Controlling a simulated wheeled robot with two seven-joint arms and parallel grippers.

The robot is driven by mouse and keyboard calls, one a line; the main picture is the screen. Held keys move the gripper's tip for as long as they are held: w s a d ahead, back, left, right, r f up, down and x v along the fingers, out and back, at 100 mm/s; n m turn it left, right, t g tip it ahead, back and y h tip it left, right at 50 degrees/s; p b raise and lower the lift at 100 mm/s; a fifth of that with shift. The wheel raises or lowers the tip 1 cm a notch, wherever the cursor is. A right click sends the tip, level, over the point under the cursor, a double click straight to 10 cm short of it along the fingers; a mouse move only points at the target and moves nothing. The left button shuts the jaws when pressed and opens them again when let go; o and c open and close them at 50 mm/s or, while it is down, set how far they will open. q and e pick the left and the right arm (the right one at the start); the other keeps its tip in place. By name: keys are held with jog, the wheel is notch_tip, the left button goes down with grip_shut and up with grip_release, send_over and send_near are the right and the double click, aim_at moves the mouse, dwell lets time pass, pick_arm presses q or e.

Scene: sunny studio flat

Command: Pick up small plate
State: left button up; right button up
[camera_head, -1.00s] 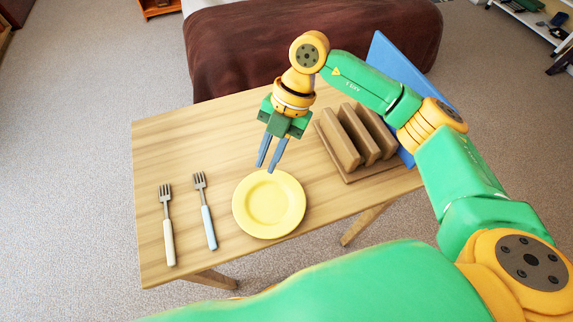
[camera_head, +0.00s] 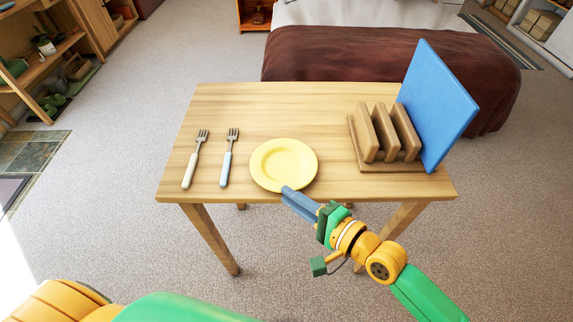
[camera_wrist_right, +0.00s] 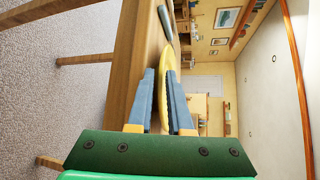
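The small plate (camera_head: 284,163) is round and yellow. It lies flat on the wooden table near its front edge, right of the forks. My right gripper (camera_head: 284,194) reaches in from the lower right, with its blue fingertips at the plate's near rim. In the right wrist view, the plate (camera_wrist_right: 166,72) shows edge-on between the two fingers (camera_wrist_right: 160,88), which are apart, one on each side of the rim. I cannot tell whether both fingers touch it. My left gripper is out of view.
Two forks, one with a cream handle (camera_head: 189,172) and one with a blue handle (camera_head: 225,171), lie left of the plate on the table (camera_head: 240,105). A wooden rack (camera_head: 393,167) with a blue board (camera_head: 437,105) stands at right. The table's back middle is clear.

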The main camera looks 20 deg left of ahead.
jog(key=shift+x, duration=0.9)
grip_shut()
dwell(0.7)
